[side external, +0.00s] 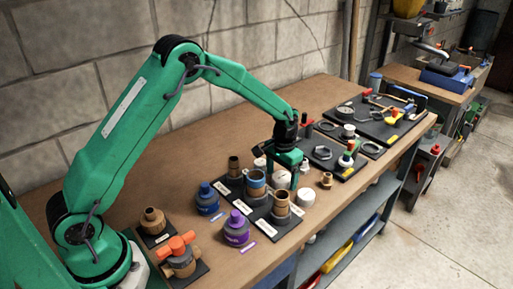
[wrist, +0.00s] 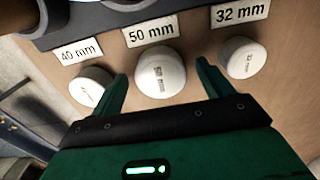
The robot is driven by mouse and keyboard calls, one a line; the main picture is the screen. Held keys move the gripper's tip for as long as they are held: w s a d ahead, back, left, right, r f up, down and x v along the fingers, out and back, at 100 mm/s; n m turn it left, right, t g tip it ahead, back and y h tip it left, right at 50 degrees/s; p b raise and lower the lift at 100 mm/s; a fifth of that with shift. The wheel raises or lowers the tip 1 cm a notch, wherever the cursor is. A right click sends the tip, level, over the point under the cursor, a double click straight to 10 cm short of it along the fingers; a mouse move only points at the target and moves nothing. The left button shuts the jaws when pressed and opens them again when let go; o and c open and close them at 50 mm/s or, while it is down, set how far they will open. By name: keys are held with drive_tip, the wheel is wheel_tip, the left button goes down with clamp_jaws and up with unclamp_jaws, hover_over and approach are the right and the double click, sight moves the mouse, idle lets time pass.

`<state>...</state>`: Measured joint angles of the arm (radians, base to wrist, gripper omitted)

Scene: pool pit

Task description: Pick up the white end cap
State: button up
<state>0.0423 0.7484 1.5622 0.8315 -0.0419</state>
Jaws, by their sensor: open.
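Three round white end caps show in the wrist view: a large middle cap (wrist: 160,72) below the 50 mm label, a smaller left cap (wrist: 91,86) by the 40 mm label, and a smaller right cap (wrist: 243,58) below the 32 mm label. My gripper (wrist: 161,78) is open, its fingers to either side of the middle cap in the picture; I cannot tell whether they touch it. In the side external view my gripper (side external: 284,174) points down over the bench, with the middle cap (side external: 281,179) partly hidden behind its fingers and another white cap (side external: 306,197) to the right.
A dark holder (side external: 268,215) with several brown fittings stands just left of my gripper. A small brass fitting (side external: 326,180) and a dark tool board (side external: 338,160) lie to the right.

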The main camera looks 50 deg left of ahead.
drive_tip(key=shift+f, duration=0.4)
drive_tip(key=c, duration=1)
